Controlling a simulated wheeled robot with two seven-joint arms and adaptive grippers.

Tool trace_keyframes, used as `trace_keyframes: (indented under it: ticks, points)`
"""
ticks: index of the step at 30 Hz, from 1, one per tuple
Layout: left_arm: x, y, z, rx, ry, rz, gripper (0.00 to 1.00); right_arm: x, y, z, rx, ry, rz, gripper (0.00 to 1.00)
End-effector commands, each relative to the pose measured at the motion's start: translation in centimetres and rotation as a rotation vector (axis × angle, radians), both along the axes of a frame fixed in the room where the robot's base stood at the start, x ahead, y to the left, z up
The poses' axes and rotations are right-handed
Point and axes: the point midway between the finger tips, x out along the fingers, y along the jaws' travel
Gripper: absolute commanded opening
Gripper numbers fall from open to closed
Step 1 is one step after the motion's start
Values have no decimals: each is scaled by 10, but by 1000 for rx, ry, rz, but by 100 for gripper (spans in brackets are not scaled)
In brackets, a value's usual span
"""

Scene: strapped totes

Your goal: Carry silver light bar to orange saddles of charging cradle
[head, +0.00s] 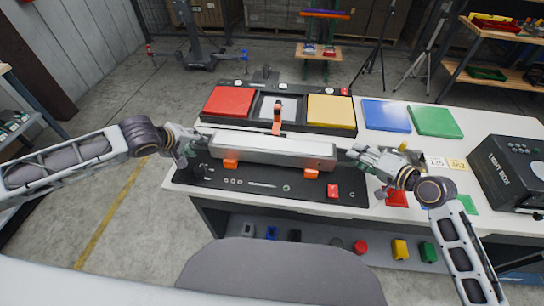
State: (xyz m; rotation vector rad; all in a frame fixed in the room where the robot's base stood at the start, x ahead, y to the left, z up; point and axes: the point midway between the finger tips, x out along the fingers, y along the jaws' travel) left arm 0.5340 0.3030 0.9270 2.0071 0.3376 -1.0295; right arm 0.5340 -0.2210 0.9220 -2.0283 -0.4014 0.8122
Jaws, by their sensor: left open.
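The silver light bar (272,151) lies lengthwise across the middle of the table, level from left to right. Two orange saddles (230,164) (311,173) show at its lower front edge, on the black charging cradle (262,186). The bar appears to lie over them; the contact itself is hidden. My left gripper (190,147) is open beside the bar's left end. My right gripper (358,156) is at the bar's right end; its fingers are too small to tell whether they are open or shut.
An orange upright latch (277,118) stands behind the bar. A black tray with red (229,102) and yellow (331,111) panels lies behind. Blue (386,115) and green (435,121) panels lie back right. A black light box (508,170) stands at the right.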

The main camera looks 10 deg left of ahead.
Motion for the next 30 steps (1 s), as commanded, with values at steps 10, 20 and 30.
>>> trace_keyframes:
  ticks: [10,20,30]
  points:
    - [-4,3,6,3,-1,4,46,0,-1,-1,-2,0,-1,33]
    - [-19,6,24,3,0,2,46,0,-1,-1,-3,0,-2,33]
    - [-34,8,41,2,0,-1,46,0,-2,-1,-3,0,-2,33]
